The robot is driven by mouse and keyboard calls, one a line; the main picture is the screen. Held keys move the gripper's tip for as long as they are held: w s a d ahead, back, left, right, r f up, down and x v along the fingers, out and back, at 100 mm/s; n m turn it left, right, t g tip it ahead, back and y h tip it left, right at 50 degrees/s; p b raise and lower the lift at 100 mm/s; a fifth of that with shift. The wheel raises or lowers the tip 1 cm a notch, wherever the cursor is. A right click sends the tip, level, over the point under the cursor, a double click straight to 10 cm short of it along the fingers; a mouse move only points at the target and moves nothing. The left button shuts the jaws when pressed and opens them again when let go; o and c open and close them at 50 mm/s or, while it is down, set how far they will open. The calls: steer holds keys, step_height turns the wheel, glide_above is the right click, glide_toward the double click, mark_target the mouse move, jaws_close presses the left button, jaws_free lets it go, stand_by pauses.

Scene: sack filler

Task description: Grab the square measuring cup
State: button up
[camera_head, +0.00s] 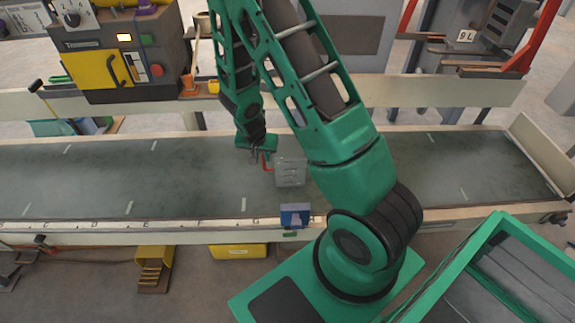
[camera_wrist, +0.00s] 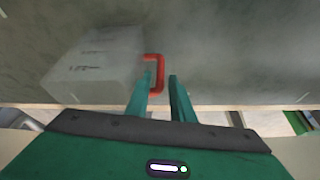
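The square measuring cup (camera_head: 291,172) is a clear, boxy cup with dark marks on its side and a red handle (camera_head: 267,163) facing left. It stands on the grey-green conveyor belt. In the wrist view the cup (camera_wrist: 95,68) is at the left, and its red handle (camera_wrist: 161,73) points right. My gripper (camera_head: 256,156) is at the handle. In the wrist view its two teal fingers (camera_wrist: 161,77) are apart, with the handle's outer bar between them. A gap shows beside the bar; I cannot tell whether either finger touches it.
The conveyor belt (camera_head: 100,185) is mostly clear left and right of the cup. A blue box (camera_head: 295,215) sits on its front rail. A yellow-doored control machine (camera_head: 110,55) stands behind, with a small orange cone (camera_head: 189,86). A green-framed bin (camera_head: 490,280) is at the lower right.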

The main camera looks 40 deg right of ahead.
mark_target(264, 161)
steer(key=shift+x, duration=3.5)
jaws_close()
